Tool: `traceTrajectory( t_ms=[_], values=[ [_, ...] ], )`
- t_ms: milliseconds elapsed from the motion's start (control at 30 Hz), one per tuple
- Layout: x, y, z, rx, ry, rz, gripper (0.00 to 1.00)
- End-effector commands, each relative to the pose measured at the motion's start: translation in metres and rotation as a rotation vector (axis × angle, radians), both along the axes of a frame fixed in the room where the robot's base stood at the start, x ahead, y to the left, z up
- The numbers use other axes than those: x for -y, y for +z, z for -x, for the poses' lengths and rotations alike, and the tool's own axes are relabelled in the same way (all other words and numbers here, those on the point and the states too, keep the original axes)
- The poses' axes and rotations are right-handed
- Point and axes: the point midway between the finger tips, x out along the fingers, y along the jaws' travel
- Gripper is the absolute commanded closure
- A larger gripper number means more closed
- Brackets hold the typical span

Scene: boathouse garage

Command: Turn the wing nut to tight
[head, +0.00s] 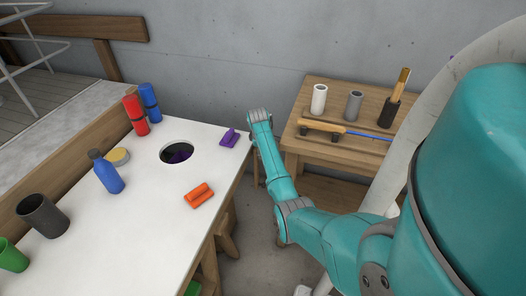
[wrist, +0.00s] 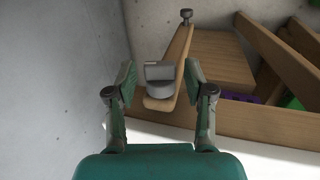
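In the wrist view a grey part with a flat raised tab on a round base, which looks like the wing nut (wrist: 160,88), sits on the near end of a wooden bar (wrist: 180,52). A second grey knob (wrist: 186,16) stands at the bar's far end. My gripper (wrist: 160,74) is open, with one finger on each side of the wing nut. Gaps show between the fingers and the nut. In the head view my gripper (head: 259,114) is near the wall between the two tables. The wing nut cannot be made out there.
A white-topped table (head: 150,215) stands left, with a round hole, purple block (head: 229,138), orange piece (head: 198,195) and several bottles. A wooden table (head: 300,145) at right holds a white cup (head: 319,98), a grey cup (head: 354,105) and a brush. The wall is close behind.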

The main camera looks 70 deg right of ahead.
Motion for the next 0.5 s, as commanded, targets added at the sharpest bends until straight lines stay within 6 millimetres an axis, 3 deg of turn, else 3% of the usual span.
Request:
traceTrajectory(
  t_ms=[367,500],
  values=[
    [-0.001,0.004,0.0,0.0,0.0,0.002,0.41],
    [-0.011,0.01,0.001,-0.001,0.002,-0.001,0.41]
  ],
)
